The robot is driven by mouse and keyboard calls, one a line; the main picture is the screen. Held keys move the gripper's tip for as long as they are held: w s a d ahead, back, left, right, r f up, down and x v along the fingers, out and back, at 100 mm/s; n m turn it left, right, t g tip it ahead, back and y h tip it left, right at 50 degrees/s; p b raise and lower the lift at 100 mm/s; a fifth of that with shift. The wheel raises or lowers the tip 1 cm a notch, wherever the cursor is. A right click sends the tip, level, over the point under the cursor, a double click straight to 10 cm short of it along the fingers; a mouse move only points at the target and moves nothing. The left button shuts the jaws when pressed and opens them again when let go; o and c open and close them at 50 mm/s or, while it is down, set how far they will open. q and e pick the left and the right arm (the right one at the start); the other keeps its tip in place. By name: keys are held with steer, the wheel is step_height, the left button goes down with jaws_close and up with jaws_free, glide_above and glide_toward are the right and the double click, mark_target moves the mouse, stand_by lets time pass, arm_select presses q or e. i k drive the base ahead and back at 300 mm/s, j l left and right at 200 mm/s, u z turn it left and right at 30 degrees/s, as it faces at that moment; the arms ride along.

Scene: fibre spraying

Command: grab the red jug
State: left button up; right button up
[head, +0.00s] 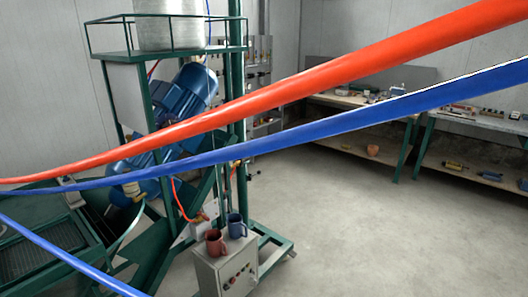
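The red jug (215,241) stands upright on top of a grey control box (225,272), low and left of centre in the head view. A blue jug (236,226) stands right behind it and to its right, on or at the same box. Neither of my grippers shows in this view, so I cannot see how they stand relative to the jug.
A thick red hose (300,86) and a blue hose (330,125) cross the view in front. A green-framed machine with a blue motor (190,95) stands behind the box. Green-legged workbenches (408,150) line the back right. The concrete floor (370,235) is clear at right.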

mark_target(213, 238)
steer(key=i+u, duration=0.1)
steer(key=u, duration=0.4)
steer(key=i+l+u, duration=0.65)
steer(key=l, duration=0.25)
steer(key=i+l, duration=0.35)
steer(key=l, duration=0.15)
steer(key=i+l+u, duration=0.1)
steer(key=i+l, duration=0.3)
steer(key=l, duration=0.1)
